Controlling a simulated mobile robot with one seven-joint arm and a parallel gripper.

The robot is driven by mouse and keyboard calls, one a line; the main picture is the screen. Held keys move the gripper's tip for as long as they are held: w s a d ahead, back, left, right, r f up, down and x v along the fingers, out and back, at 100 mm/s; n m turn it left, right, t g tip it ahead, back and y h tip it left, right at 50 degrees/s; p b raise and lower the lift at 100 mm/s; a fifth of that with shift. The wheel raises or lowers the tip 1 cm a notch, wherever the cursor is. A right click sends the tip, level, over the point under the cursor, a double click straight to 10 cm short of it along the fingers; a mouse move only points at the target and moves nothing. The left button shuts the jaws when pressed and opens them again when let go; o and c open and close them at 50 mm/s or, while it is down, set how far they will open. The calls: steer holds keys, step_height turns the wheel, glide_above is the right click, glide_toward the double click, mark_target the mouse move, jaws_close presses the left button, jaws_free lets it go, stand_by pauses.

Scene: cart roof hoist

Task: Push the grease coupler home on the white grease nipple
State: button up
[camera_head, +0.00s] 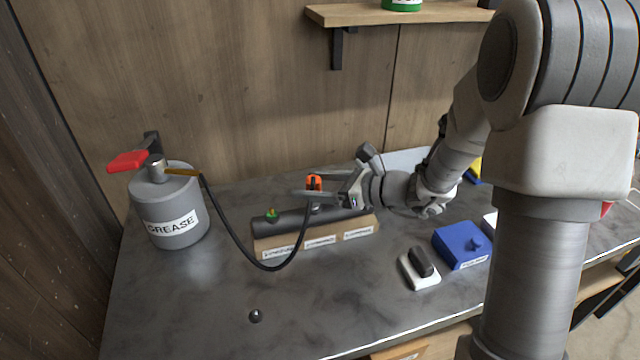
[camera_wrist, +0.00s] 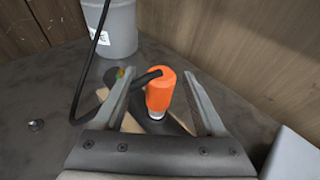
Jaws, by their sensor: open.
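The orange grease coupler (camera_head: 314,182) stands roughly upright over the dark bar (camera_head: 288,220) on the wooden block. It also shows in the wrist view (camera_wrist: 159,92), with a pale ring at its lower end. A black hose (camera_head: 236,242) runs from it to the grey grease pot (camera_head: 170,222). The white nipple is not clearly visible; I cannot tell whether the coupler is seated on it. My gripper (camera_head: 318,194) is open at the coupler. In the wrist view its fingers (camera_wrist: 163,82) stand on either side of the coupler, with visible gaps.
A green-and-yellow fitting (camera_head: 271,214) sits at the bar's left end. The hose loops in front of the labelled block (camera_head: 320,241). A blue box (camera_head: 462,245) and a white block with a dark top (camera_head: 420,270) lie to the right. A small dark knob (camera_head: 255,316) lies in front.

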steer(key=p+v, duration=0.3)
steer(key=v, duration=1.4)
steer(key=shift+s+d, duration=0.15)
steer(key=shift+r, duration=0.1)
